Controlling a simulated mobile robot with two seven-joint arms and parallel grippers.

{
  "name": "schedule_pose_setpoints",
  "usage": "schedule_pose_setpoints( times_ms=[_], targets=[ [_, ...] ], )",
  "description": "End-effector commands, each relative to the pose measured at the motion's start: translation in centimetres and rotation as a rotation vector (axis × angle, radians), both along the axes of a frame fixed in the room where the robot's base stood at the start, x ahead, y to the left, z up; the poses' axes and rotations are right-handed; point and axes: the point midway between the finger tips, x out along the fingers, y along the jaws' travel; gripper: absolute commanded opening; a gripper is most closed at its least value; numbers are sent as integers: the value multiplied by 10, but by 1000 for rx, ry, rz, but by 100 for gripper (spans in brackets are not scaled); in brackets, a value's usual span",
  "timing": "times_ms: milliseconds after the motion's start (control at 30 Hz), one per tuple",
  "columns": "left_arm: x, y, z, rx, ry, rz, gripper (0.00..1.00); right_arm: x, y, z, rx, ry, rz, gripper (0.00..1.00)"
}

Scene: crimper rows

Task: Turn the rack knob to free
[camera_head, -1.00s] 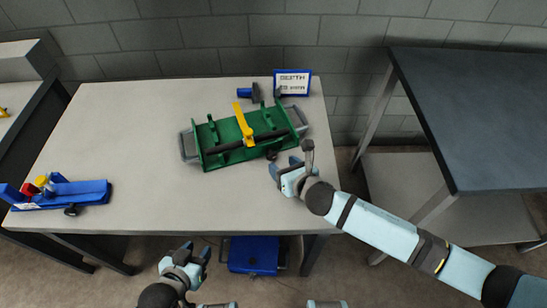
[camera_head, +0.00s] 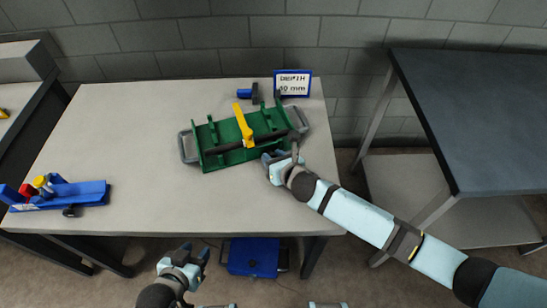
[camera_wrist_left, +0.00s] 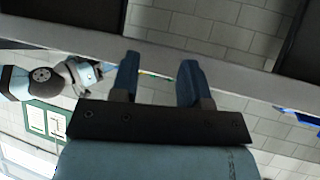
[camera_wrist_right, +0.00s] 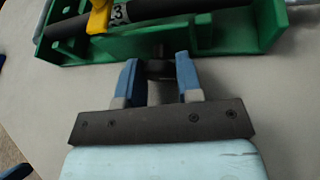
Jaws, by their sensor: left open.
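The green rack (camera_head: 215,160) lies on the table, with a dark bar along it and a yellow lever (camera_head: 243,126) across it. It also shows at the top of the right wrist view (camera_wrist_right: 215,40). A small black knob (camera_wrist_right: 159,68) sticks out of its near side. My right gripper (camera_head: 276,157) is at this near side; in the right wrist view its fingers (camera_wrist_right: 158,78) are apart, one on each side of the knob, not visibly clamped. In the head view the gripper hides the knob. My left gripper (camera_head: 195,254) is open and empty in front of the table.
A blue fixture (camera_head: 85,194) with red and yellow parts sits at the table's left. A sign reading "DEPTH 40 mm" (camera_head: 292,84) and a small blue-black item (camera_head: 247,93) stand behind the rack. A dark table (camera_head: 470,110) is at right. The table's middle front is clear.

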Motion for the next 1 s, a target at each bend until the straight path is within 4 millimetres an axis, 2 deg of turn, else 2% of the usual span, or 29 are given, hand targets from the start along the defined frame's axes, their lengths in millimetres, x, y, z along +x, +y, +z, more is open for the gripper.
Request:
schedule_pose_setpoints(
  times_ms=[100,367,533,833,867,933,1000],
  targets=[
    [0,-1,5,-1,-2,0,42,0,0,2,-13,-3,0,9],
    [0,-1,36,13,-32,-9,42,0,1,6,-170,-53,0,9],
    [-4,2,34,28,-32,-18,42,-1,1,2,-232,-75,1,9],
    [-5,3,31,34,-32,-21,42,-1,1,0,-237,-78,1,9],
    [-5,3,31,34,-31,-21,42,-1,1,0,-237,-78,1,40],
    [-5,3,31,33,-31,-20,42,-1,1,0,-237,-78,1,56],
    [-5,3,32,33,-32,-20,42,-1,1,0,-237,-78,1,58]
  ],
)
